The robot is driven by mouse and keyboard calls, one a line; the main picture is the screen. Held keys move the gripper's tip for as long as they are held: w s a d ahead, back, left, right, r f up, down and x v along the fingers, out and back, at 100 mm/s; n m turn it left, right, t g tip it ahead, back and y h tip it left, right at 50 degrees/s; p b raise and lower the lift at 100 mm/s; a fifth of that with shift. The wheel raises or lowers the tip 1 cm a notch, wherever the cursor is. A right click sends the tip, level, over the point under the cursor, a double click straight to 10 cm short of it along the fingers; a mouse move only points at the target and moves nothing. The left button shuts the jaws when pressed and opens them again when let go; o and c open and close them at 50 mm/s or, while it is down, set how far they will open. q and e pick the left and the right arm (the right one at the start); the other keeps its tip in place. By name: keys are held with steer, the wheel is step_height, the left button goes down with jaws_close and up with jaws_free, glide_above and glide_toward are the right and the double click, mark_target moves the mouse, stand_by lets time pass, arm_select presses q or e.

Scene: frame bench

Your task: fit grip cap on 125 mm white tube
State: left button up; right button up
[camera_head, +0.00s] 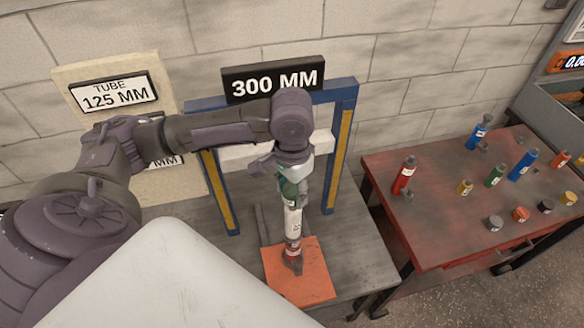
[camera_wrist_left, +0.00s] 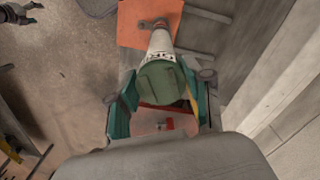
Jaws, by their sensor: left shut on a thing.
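My left gripper (camera_head: 290,181) is shut on the green grip cap (camera_head: 288,189), straight above the white tube (camera_head: 292,220). The cap also fills the middle of the left wrist view (camera_wrist_left: 161,82), between the teal fingertips, with the white tube (camera_wrist_left: 161,42) behind it. The tube stands upright in a red and dark lower part (camera_head: 292,252) on an orange plate (camera_head: 310,282). Cap and tube line up closely; I cannot tell whether the cap is seated. A dark jointed part at the wrist view's top left may be my right gripper (camera_wrist_left: 18,12); its state is unclear.
A blue frame (camera_head: 347,130) with a 300 MM sign (camera_head: 273,79) stands close behind. A "TUBE 125 MM" board (camera_head: 114,93) leans at the wall. The red table (camera_head: 430,225) at the right holds several coloured cylinders and caps. The grey bench (camera_head: 350,245) is clear beside the plate.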

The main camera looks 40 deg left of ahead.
mark_target(292, 201)
arm_select(q)
steer(key=shift+f, duration=1.95)
steer(key=o, duration=1.3)
step_height(292, 201, up, 12)
steer(key=shift+r, duration=0.1)
